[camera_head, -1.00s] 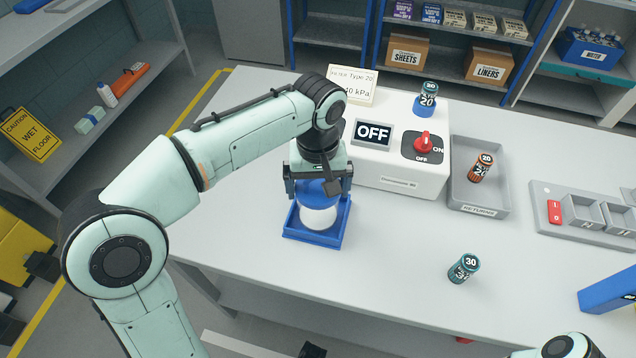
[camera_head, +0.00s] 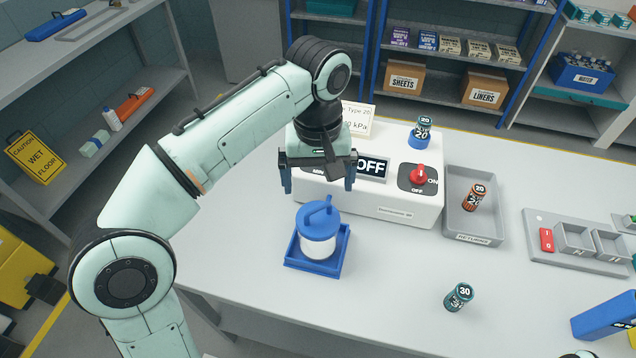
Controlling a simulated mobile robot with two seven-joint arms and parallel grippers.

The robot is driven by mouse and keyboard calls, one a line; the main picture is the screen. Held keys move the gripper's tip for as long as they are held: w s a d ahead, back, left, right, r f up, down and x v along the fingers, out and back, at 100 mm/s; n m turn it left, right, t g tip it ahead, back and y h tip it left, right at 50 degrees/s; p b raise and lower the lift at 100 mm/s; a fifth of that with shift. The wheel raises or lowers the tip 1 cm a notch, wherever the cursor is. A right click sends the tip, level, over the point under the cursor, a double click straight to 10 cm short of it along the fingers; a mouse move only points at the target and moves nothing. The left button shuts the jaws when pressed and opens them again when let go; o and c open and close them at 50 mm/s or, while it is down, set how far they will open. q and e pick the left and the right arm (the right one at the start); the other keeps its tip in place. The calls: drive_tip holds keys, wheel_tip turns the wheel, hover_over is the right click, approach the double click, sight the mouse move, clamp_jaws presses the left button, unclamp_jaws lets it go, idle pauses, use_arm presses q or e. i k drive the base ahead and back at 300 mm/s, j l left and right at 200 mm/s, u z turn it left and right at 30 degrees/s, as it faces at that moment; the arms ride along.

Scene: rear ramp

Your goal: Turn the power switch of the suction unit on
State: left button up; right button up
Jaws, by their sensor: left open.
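The white suction unit (camera_head: 385,206) stands at the back of the bench. Its power switch is a red knob (camera_head: 419,174) on a dark plate marked ON and OFF. The display (camera_head: 373,168) reads OFF and is partly hidden by my left gripper. My left gripper (camera_head: 318,185) is open and empty, pointing down in front of the unit's left part, left of the knob. Below it a white jar with a blue handled lid (camera_head: 319,230) stands in a blue square tray (camera_head: 325,267), apart from the fingers. At the bottom right edge only a bit of my right arm shows, no gripper.
A teal canister marked 20 (camera_head: 421,130) sits in a blue holder on the unit. A canister marked 30 (camera_head: 458,297) stands on the bench front. A card (camera_head: 358,118) stands behind the unit.

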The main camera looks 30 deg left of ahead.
sight(419, 176)
drive_tip(key=k, duration=1)
